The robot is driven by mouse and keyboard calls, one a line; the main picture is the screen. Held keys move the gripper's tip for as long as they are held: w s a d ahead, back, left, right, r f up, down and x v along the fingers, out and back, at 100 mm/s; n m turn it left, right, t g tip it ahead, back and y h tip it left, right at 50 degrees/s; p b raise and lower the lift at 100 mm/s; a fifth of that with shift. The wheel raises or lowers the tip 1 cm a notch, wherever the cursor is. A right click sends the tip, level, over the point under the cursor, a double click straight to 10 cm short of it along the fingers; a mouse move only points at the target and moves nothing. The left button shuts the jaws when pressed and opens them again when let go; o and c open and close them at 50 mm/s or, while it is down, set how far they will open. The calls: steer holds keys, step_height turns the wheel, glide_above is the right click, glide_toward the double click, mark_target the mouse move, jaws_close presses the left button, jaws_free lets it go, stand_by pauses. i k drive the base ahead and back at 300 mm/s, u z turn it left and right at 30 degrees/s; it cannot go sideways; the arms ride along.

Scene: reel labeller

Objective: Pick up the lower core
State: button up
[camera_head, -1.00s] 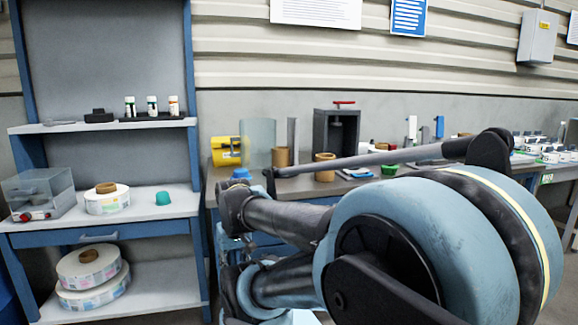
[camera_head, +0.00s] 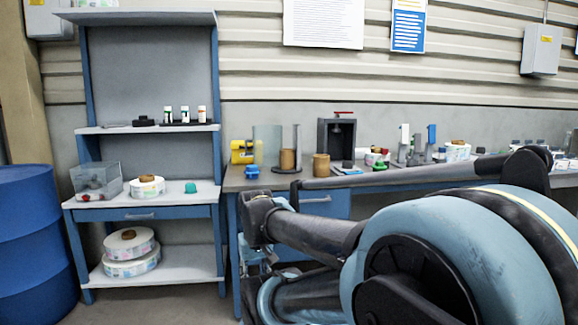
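Several brown cores show. On the bench, one core (camera_head: 288,160) stands on a dark round base beside an upright post, and another core (camera_head: 321,167) stands just right of it, in front of a dark press-like frame. On the shelf unit, a core (camera_head: 147,178) sits in the label reel on the middle shelf. Another core (camera_head: 128,234) sits in the upper of two stacked reels on the bottom shelf, lower than the others. My folded arm fills the lower right; I cannot make out my gripper, and nothing is seen held.
The shelf unit (camera_head: 145,215) also holds a clear box (camera_head: 97,181), a green cap (camera_head: 191,188) and small bottles. A blue drum (camera_head: 32,240) stands at the left. The bench (camera_head: 236,180) runs right behind my arm. Floor shows before the shelves.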

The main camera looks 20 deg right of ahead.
mark_target(287, 155)
steer(key=z, duration=1.05)
steer(key=i, duration=0.8)
steer(key=u, duration=0.05)
